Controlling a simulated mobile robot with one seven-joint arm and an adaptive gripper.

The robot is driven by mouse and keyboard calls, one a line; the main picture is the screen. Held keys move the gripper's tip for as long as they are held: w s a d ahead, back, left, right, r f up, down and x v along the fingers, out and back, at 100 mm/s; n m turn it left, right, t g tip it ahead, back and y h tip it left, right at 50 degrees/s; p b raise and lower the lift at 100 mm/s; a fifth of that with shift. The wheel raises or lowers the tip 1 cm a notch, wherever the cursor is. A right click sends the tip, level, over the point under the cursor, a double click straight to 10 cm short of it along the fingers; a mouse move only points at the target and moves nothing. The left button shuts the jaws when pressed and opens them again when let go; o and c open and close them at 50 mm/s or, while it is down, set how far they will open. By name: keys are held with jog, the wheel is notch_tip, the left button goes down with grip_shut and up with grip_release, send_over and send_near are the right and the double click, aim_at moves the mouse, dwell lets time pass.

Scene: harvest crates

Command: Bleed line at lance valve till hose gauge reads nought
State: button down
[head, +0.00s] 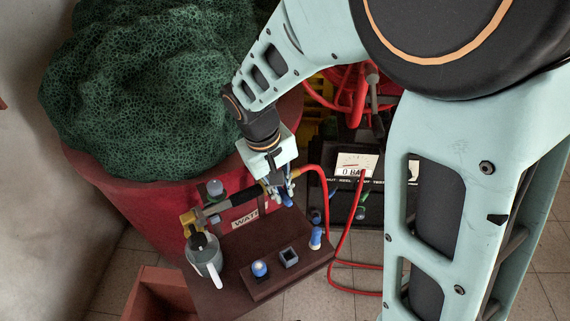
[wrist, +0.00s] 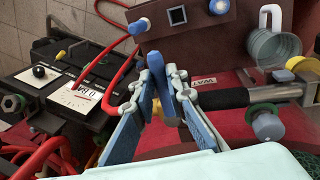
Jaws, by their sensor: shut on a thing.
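My gripper (head: 280,194) is shut on a blue lever (wrist: 157,75), which I take to be the lance valve's; the pads also hide part of it in the wrist view (wrist: 158,120). The lance (head: 218,207) is a dark tube with a brass-coloured end at the left. That end sits above a grey mug (head: 205,256) with a white handle. The red hose (head: 328,192) curves from the lance's right side.
A brown board (head: 285,278) carries a blue knob (head: 260,268), a square socket (head: 289,256) and a blue peg (head: 316,238). A red tub (head: 125,195) with a netted green heap stands behind. A black panel box (head: 340,200) stands at right. A terracotta box (head: 160,295) is at front left.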

dwell(0.4)
jog(key=c, duration=1.9)
grip_release()
jog(key=shift+r, duration=0.15)
notch_tip(320, 180, up, 12)
jog(key=s+a, duration=0.1)
jog(key=a, duration=0.1)
jog(key=shift+s+f, duration=0.15)
jog(key=shift+f, duration=0.05)
jog(key=shift+a, duration=0.1)
